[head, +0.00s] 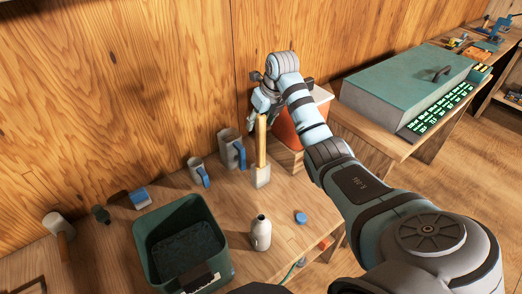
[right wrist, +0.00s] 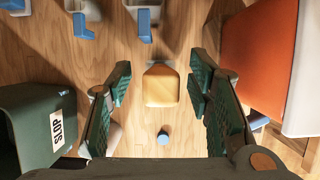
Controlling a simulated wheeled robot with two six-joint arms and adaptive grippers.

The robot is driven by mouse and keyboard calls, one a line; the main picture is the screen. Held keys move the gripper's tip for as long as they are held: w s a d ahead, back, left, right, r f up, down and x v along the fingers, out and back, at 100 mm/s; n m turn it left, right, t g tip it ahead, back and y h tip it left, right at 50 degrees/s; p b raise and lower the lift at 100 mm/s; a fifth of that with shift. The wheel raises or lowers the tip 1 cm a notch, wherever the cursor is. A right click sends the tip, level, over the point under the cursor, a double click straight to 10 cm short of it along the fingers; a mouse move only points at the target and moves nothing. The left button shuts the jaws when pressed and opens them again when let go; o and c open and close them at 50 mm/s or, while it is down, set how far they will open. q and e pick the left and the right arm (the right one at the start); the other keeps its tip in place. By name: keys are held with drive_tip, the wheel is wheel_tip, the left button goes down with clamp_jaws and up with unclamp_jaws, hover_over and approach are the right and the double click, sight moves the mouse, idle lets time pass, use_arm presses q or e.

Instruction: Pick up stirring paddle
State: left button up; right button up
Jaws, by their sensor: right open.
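The stirring paddle (head: 261,150) stands upright on the wooden bench, with a long tan handle and a pale block-like lower end. In the right wrist view the tan end of its handle (right wrist: 161,90) shows end-on. My right gripper (head: 263,103) is at the top of the handle, pointing down. In the wrist view the open fingers of the right gripper (right wrist: 160,84) are on either side of the handle, with visible gaps. My left gripper is not in view.
Grey-and-blue jugs (head: 232,150) stand left of the paddle. An orange container (head: 287,128) is close on its right. A green SLOP bin (head: 141,238), a pale bottle (head: 261,235) and a blue cap (head: 301,217) are nearer. The wooden wall rises behind.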

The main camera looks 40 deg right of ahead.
drive_tip(key=x, duration=0.3)
drive_tip(key=shift+s+d, duration=0.1)
drive_tip(key=shift+s, duration=0.05)
drive_tip(key=shift+f, duration=0.25)
clamp_jaws()
